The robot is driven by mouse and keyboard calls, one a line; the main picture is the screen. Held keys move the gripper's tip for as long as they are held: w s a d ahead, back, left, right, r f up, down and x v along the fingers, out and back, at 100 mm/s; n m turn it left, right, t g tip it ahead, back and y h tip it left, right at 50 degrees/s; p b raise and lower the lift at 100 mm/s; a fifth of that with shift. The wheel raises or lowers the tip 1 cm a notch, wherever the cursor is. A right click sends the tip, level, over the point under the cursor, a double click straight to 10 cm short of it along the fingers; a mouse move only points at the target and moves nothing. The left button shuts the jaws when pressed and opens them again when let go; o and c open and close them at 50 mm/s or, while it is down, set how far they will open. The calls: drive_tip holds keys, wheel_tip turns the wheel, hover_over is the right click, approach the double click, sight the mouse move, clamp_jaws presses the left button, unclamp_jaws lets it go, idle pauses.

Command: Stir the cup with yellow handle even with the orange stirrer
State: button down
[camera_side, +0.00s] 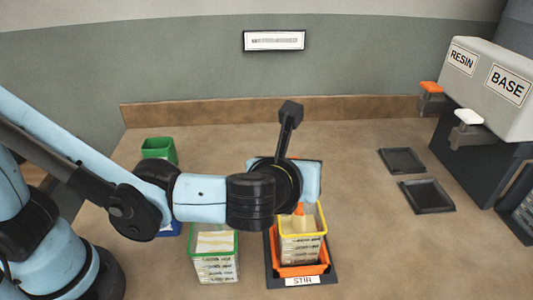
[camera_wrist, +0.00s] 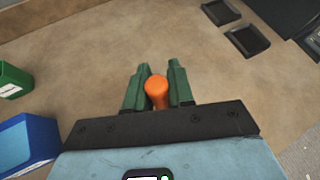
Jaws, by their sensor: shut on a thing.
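The cup with the yellow rim (camera_side: 301,252) stands upright in an orange holder (camera_side: 299,271) at the place marked STIR in the side view. A pale mixture shows inside it. My gripper (camera_wrist: 158,80) has green fingers shut on the orange stirrer (camera_wrist: 156,92), one on each side of its round top. In the side view, a bit of the orange stirrer (camera_side: 299,209) shows at the cup's mouth, under my wrist. My fingers are mostly hidden there, and the stirrer's lower end is out of sight. The cup cannot be made out in the wrist view.
A cup with a green rim (camera_side: 215,266) stands close to the left of the yellow one. A green bin (camera_side: 158,149) and a blue bin (camera_wrist: 28,143) are farther left. Two black trays (camera_side: 428,196) and the resin and base dispenser (camera_side: 485,90) are at right.

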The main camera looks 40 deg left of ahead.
drive_tip(key=shift+r, duration=0.1)
wheel_tip(320, 180, up, 8)
drive_tip(key=a, duration=0.1)
drive_tip(key=shift+w+a+r, duration=0.25)
drive_tip(key=shift+a, duration=0.15)
idle(0.5)
idle(0.6)
